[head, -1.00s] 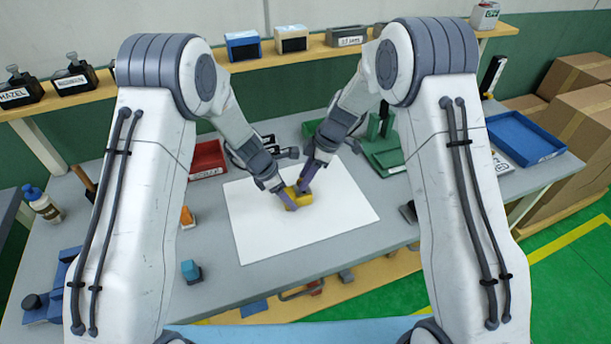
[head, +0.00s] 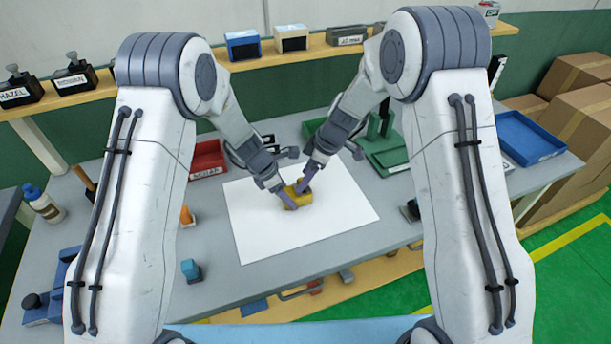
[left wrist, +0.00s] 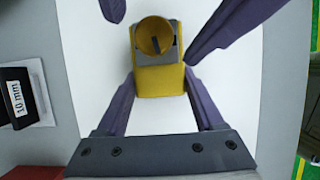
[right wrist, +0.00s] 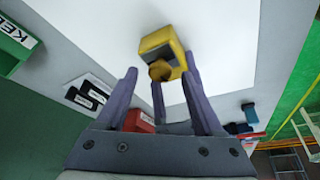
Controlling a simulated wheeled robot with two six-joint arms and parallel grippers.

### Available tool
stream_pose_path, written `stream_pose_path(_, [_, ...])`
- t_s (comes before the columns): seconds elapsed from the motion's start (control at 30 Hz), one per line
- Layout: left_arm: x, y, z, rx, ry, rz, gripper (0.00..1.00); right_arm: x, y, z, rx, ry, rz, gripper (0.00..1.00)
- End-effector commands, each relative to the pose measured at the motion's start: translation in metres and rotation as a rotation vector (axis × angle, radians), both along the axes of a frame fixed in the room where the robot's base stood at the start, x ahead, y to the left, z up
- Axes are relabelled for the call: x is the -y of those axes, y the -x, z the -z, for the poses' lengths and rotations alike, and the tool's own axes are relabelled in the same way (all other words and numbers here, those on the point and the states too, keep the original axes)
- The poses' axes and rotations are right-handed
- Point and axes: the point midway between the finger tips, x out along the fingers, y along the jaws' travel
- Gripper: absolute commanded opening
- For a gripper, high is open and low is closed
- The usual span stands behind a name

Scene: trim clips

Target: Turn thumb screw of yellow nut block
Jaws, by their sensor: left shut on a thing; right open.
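The yellow nut block (head: 299,203) stands over the white sheet near the middle of the bench. In the left wrist view the block (left wrist: 160,82) sits between the fingertips of my left gripper (left wrist: 159,82), which is shut on it. The thumb screw (left wrist: 154,36) is a round yellow head with a dark slot, on a grey part of the block. My right gripper (head: 304,187) is open, its fingers spread on either side of the screw and apart from it. In the right wrist view the screw (right wrist: 160,70) shows below the block's yellow body (right wrist: 158,42).
The white sheet (head: 255,235) is otherwise clear. A red bin (head: 207,158) stands behind it on the left, green trays (head: 388,157) on the right. A blue tray (head: 525,137) is farther right. An orange-topped piece (head: 187,216) and a blue-topped piece (head: 191,270) stand left of the sheet.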

Motion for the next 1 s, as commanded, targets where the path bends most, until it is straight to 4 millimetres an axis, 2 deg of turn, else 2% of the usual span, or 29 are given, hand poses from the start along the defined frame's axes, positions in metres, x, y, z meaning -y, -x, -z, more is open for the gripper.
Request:
stream_pose_path(0.4, [0.0,0.0,0.0,0.0,0.0,0.0,0.01,0.03,0.007,-0.075,0.006,-0.001,0.003,0.69])
stream_pose_path(0.53, [0.0,0.0,0.0,0.0,0.0,0.0,0.01,0.038,0.009,-0.094,0.003,0.0,0.003,0.69])
stream_pose_path(0.7, [0.0,0.0,0.0,0.001,0.0,0.0,0.01,0.043,0.011,-0.105,0.001,0.0,0.002,0.69])
stream_pose_path(1.0, [0.0,0.0,0.0,0.001,0.0,0.0,0.01,0.043,0.011,-0.107,0.001,0.0,0.001,0.69])
